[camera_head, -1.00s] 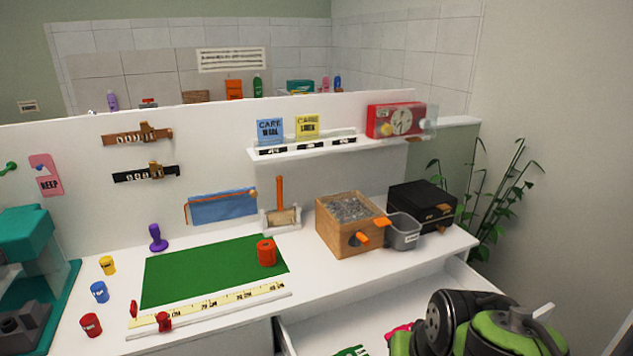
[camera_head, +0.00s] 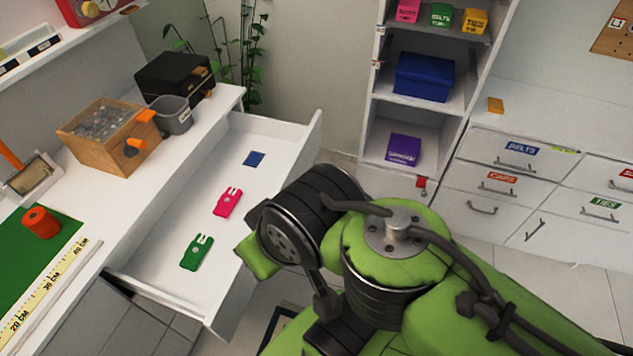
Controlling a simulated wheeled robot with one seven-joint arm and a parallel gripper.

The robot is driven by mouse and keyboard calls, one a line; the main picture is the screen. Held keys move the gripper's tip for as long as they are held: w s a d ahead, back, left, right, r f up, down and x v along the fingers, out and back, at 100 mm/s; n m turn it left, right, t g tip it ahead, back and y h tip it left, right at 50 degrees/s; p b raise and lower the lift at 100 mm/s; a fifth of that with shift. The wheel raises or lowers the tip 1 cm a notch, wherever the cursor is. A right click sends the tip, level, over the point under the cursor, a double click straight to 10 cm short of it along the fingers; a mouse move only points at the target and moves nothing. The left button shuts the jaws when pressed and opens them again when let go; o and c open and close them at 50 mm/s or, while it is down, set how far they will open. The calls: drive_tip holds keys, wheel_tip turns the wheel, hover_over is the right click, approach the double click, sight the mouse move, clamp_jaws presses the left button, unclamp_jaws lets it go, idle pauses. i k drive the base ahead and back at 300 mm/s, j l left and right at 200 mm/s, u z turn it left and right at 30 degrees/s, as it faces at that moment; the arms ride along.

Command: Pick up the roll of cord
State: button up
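An orange-red spool (camera_head: 40,222), which looks like the roll of cord, stands upright on the green mat (camera_head: 22,268) at the left of the view. It has a dark hole in its top, and nothing is touching it. My green and black arm fills the lower middle and right of the view, beyond the open drawer from the spool. The end of my arm with its fingers does not show, so I cannot see the gripper.
An open white drawer (camera_head: 160,268) juts out below the counter, holding green, pink and blue flat items. A wooden box (camera_head: 97,150), a grey bin (camera_head: 170,122) and a black case (camera_head: 172,78) stand behind the spool. A shelf unit (camera_head: 376,168) stands at the back.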

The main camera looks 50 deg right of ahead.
sight(38, 220)
drive_tip(key=z, duration=1)
drive_tip(key=u, duration=1.75)
drive_tip(key=i+j+u, duration=0.45)
drive_tip(key=i+j, duration=0.25)
drive_tip(key=i+l+u, duration=0.1)
drive_tip(key=i+u, duration=0.15)
drive_tip(key=i, duration=0.2)
